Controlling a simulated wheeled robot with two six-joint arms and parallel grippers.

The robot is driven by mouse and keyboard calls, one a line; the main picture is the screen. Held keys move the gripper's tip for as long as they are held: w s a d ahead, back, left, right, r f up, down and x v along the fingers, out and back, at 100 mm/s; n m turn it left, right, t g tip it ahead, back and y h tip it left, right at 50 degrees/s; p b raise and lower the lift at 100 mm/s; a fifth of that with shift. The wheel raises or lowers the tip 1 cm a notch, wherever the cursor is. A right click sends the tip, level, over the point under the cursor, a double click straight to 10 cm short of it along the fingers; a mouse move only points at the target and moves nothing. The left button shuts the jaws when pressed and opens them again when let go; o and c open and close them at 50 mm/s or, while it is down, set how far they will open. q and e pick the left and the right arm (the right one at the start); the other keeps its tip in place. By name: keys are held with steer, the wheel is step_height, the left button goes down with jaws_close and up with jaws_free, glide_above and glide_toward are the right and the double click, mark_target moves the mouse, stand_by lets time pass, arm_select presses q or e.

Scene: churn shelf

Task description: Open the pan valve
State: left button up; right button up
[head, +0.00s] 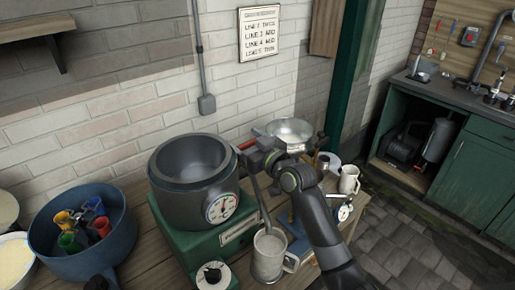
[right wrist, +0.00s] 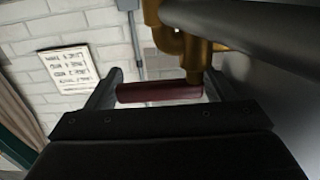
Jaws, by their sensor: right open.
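The dark grey pan (head: 195,170) stands on a green base with a round dial on its front. In the right wrist view its valve shows as a brass pipe (right wrist: 193,45) with a dark red handle (right wrist: 160,92). My right gripper (head: 247,152) is at the pan's right side in the head view. In the right wrist view its open fingers (right wrist: 158,88) stand on either side of the red handle; I cannot tell whether they touch it. Most of the valve is hidden in the head view by the gripper. My left gripper is not clearly seen.
A grey metal mug (head: 268,258) stands below my right arm, beside the green base (head: 203,243). A steel bowl (head: 290,130) and a white mug (head: 349,180) stand behind and right of the arm. A blue tub (head: 47,238) with coloured cups is at left.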

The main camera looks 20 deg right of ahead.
steer(key=b+v, duration=0.2)
steer(key=v, duration=1.5)
steer(key=shift+s, duration=0.15)
steer(key=w+d+f+m+g+h, duration=0.15)
steer(key=d+f, duration=0.25)
steer(key=f, duration=0.5)
steer(key=w+d+f+m+g+h, duration=0.1)
steer(key=w+d+f+m+h, duration=0.2)
steer(key=f, duration=0.7)
steer(key=s+d+f+g+h, duration=0.1)
steer(key=s+d+f+g, duration=0.2)
steer(key=f, duration=0.8)
steer(key=s+d+f+g+h, duration=0.1)
steer(key=s+d+f+h, duration=0.1)
steer(key=s+f, duration=0.65)
steer(key=s+f+g, duration=0.3)
steer(key=s+f, duration=0.5)
steer(key=f, duration=0.2)
steer(key=s+f+g, duration=0.2)
steer(key=s+f, duration=0.6)
steer(key=f, duration=0.3)
steer(key=s+a+f+g, duration=0.2)
steer(key=s+f, duration=0.1)
steer(key=s, duration=0.6)
steer(key=s+a+f+g, duration=0.2)
steer(key=s+a+f, duration=0.1)
steer(key=s, duration=0.7)
steer(key=shift+a+f, duration=0.25)
steer(key=shift+f, duration=0.3)
